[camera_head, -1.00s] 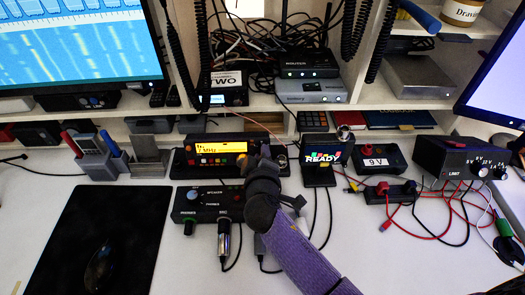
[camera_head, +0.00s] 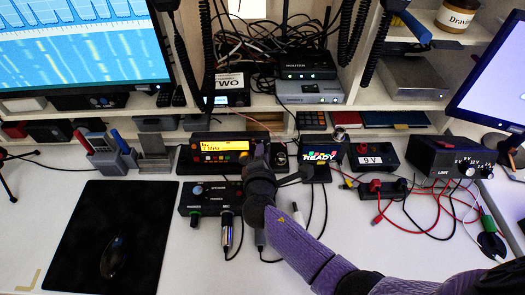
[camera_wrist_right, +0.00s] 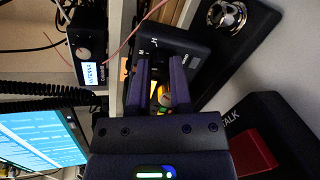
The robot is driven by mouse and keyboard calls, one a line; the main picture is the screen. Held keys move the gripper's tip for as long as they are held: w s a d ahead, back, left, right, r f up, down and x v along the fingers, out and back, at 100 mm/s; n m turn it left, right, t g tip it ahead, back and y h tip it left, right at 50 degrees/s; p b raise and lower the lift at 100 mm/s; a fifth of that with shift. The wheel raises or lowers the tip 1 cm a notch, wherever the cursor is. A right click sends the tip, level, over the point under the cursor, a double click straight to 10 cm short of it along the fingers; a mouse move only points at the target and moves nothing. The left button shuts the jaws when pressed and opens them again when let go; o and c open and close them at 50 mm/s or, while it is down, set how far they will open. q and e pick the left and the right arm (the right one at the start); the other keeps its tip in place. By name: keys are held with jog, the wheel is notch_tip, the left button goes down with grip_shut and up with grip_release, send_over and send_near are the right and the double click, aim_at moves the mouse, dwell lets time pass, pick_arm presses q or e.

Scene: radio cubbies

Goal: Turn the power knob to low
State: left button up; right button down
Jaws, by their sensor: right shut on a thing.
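The black radio (camera_head: 222,148) with a lit yellow display and small coloured buttons stands at the back of the desk, below the shelf. My right gripper (camera_head: 261,153) is at the right end of its front face and covers that part in the head view. In the wrist view the two purple fingers of the right gripper (camera_wrist_right: 164,72) close around a small knob (camera_wrist_right: 166,99), with the yellow display glow beside them. The knob's markings and setting are hidden, so I cannot tell if it is the power knob. My left gripper is not in view.
A speaker and phones box (camera_head: 212,198) with cables stands in front of the radio. A black mat (camera_head: 70,235) with a mouse lies left.

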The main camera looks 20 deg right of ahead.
jog(key=n, duration=0.2)
jog(key=shift+n+p, duration=0.4)
jog(key=n+p, duration=0.1)
jog(key=n, duration=0.2)
jog(key=shift+f+n+t, duration=0.1)
jog(key=shift+n+t, duration=0.2)
jog(key=shift+n, duration=0.9)
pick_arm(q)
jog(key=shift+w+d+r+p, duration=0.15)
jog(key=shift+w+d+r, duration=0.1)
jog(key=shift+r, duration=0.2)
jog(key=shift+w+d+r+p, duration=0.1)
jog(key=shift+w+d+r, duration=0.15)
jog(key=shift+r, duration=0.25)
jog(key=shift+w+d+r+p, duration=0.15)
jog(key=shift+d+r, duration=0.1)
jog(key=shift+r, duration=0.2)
pick_arm(e)
jog(key=shift+n, duration=0.8)
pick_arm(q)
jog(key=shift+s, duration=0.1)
pick_arm(e)
jog(key=c, duration=0.5)
grip_release()
jog(key=shift+c, duration=0.2)
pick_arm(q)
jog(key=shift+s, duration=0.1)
